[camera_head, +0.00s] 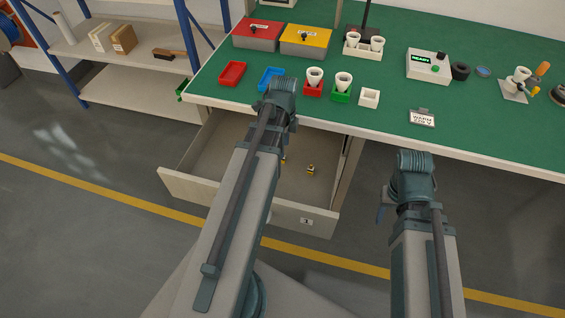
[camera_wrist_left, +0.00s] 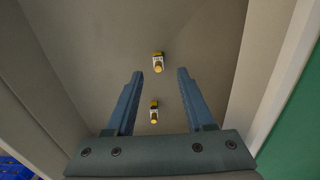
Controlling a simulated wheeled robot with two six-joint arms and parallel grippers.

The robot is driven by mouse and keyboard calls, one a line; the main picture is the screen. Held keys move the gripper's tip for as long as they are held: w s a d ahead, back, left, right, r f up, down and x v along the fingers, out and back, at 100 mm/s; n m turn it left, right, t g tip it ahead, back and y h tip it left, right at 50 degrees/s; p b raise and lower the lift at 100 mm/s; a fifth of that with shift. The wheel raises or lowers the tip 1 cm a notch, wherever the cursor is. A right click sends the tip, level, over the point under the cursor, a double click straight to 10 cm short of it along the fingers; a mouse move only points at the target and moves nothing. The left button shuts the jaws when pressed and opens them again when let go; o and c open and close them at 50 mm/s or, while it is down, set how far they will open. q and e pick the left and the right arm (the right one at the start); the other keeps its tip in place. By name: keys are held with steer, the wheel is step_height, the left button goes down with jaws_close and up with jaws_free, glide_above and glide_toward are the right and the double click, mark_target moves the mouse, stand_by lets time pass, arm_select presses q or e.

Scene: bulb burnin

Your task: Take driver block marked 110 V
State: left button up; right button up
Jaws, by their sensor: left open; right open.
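Two small yellow, black and white driver blocks lie apart on the floor of the open drawer (camera_head: 225,150). One block (camera_head: 311,169) shows clearly in the head view; the other (camera_head: 283,160) is mostly hidden by my left arm. The left wrist view shows one block (camera_wrist_left: 157,62) just beyond the fingertips and another (camera_wrist_left: 154,112) lower, between the fingers. Their voltage markings are too small to read. My left gripper (camera_wrist_left: 160,74) is open, empty and pointing down into the drawer. My right gripper (camera_head: 383,206) is open in front of the bench, its fingers mostly hidden.
Drawer walls surround my left gripper. Shelving (camera_head: 120,60) stands at left.

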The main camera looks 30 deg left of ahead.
arm_select(q)
steer(key=shift+s+a+f+b, duration=0.1)
steer(key=shift+f+b, duration=2.55)
steer(key=shift+r, duration=0.1)
jaws_close()
